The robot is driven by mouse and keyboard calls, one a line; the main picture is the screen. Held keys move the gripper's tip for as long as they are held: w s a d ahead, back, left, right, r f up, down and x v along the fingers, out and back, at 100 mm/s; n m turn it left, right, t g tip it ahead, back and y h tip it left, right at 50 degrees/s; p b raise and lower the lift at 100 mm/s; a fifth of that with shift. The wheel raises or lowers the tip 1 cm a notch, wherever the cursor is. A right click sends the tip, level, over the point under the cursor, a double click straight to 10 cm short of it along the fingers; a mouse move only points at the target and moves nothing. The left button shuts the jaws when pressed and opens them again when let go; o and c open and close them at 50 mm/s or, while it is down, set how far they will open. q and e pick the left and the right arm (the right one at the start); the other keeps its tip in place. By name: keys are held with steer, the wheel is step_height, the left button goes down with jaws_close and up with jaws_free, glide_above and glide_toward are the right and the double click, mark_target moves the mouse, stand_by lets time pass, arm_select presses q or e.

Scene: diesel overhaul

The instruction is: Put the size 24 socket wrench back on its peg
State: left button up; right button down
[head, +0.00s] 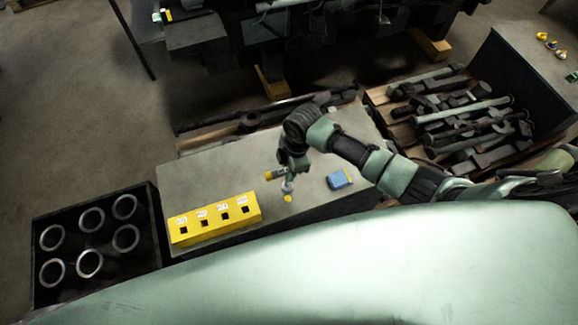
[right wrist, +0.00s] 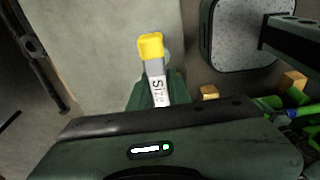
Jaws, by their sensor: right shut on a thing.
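In the right wrist view the wrench (right wrist: 151,46) sticks out from the jaws, with a yellow tip and a white label reading "SIZE"; I cannot read the number. The yellow peg block (head: 215,219) stands at the bench's left front, with several dark square openings and white labels above them too small to read. The gripper is to its right, apart from it. My left gripper is not in view.
A dark crate (head: 150,215) of metal cylinders stands left. A pallet of metal parts (head: 460,110) is at the right. The bench between block and gripper is clear.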

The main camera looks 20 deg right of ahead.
mark_target(289, 184)
steer(key=shift+w+f, duration=0.1)
steer(key=shift+f, duration=0.15)
step_height(289, 184, down, 6)
steer(key=b, duration=0.6)
steer(key=shift+f+b, duration=0.45)
steer(key=shift+f, duration=0.15)
steer(key=shift+d, duration=0.1)
steer(key=shift+f+b, duration=0.65)
steer(key=shift+f, duration=0.5)
steer(key=c, duration=0.7)
jaws_free()
